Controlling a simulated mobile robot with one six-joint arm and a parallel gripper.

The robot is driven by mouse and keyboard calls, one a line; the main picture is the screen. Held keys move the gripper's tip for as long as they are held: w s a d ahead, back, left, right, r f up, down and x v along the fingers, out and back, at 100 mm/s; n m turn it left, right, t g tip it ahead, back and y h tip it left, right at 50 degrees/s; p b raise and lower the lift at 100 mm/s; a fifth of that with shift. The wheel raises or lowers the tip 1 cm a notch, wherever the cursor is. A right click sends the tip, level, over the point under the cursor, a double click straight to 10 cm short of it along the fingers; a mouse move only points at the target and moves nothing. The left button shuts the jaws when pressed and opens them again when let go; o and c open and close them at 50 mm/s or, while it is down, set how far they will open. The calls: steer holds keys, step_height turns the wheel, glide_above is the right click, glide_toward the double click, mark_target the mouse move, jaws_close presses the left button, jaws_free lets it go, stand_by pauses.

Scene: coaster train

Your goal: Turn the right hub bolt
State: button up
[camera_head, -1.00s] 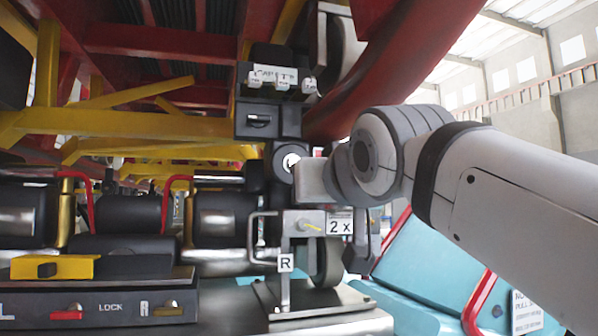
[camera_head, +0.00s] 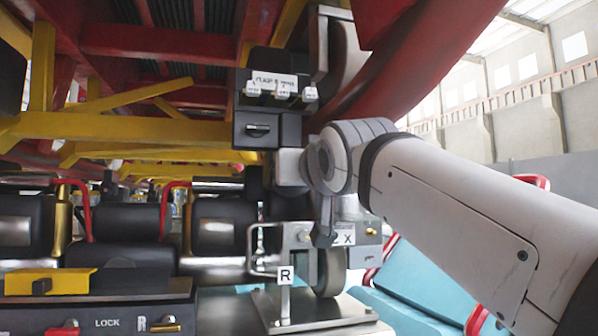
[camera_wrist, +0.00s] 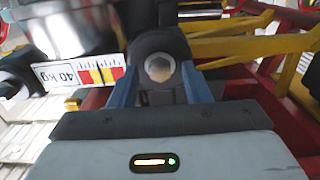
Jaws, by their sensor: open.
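A grey hex bolt (camera_wrist: 158,67) sits in a dark rounded hub in the wrist view, near the picture's middle. My gripper (camera_wrist: 160,84) is open, its two blue fingers standing left and right of the bolt. Whether the fingertips touch the hub I cannot tell. In the head view my wrist stands in front of the bolt and hides it. It is above the metal stand marked R (camera_head: 286,275), whose "2 X" label is partly covered by my arm.
A black box with white switches (camera_head: 282,88) hangs just above my wrist. A control panel with a yellow cover (camera_head: 50,281) is at lower left. Yellow and red beams (camera_head: 130,128) fill the upper left. A 40 kg scale label (camera_wrist: 80,76) is left of the bolt.

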jaws_close()
stand_by(0.3)
steer(key=m+b, duration=0.8)
steer(key=m, duration=2.1)
steer(key=shift+w+m+b, duration=0.1)
steer(key=shift+m+b, duration=0.2)
steer(key=shift+b, duration=0.05)
